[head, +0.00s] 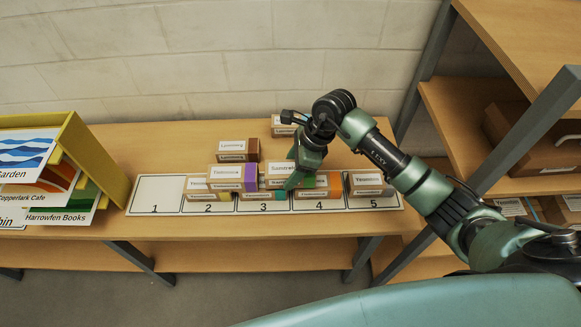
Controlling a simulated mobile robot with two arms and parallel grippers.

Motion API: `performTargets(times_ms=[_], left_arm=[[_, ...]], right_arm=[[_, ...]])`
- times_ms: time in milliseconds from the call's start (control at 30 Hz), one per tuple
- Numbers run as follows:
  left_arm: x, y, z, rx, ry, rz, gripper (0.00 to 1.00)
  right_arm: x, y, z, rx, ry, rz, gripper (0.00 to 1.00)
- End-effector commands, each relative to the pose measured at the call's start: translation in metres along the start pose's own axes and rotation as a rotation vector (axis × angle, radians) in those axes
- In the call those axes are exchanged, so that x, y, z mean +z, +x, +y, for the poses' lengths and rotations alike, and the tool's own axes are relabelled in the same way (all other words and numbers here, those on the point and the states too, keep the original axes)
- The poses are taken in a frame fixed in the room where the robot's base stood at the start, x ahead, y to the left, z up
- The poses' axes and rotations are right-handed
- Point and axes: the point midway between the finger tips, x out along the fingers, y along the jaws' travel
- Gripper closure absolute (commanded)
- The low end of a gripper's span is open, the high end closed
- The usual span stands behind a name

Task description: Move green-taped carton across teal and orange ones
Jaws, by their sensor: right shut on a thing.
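The green-taped carton (278,170) is above slots 3 and 4 of the numbered strip, partly hidden by my right gripper (295,180). My right gripper reaches down from behind and is shut on it. I cannot tell whether the carton rests on the cartons below or hangs just over them. Below it, the teal carton (264,196) is in slot 3 and the orange carton (318,194) in slot 4, both partly covered. My left gripper is not in view.
A purple-taped carton (228,175) sits over a yellow-taped one (202,195) at slot 2. A grey-taped carton (367,184) is in slot 5. Slot 1 (155,190) is empty. A brown-taped carton (236,148) stands behind. A yellow sign rack (103,150) is at left.

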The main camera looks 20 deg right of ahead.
Motion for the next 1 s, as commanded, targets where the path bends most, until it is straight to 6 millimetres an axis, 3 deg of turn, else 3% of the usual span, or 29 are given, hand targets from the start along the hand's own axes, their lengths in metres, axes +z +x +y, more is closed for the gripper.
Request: performTargets(times_ms=[133, 667, 700, 767, 1000], left_arm=[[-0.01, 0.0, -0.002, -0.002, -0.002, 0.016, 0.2], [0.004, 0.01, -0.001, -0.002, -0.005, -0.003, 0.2], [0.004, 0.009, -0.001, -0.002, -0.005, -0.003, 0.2], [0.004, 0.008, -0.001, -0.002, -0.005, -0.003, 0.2], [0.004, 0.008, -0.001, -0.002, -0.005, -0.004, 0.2]], right_arm=[[0.0, 0.0, 0.0, -0.001, -0.001, -0.001, 0.92], [-0.003, 0.009, 0.0, -0.001, -0.003, 0.0, 0.92], [-0.003, 0.008, 0.0, 0.0, -0.003, -0.001, 0.4], [-0.003, 0.007, 0.0, 0.0, -0.003, -0.001, 0.23], [-0.003, 0.007, 0.0, 0.0, -0.002, -0.001, 0.2]])
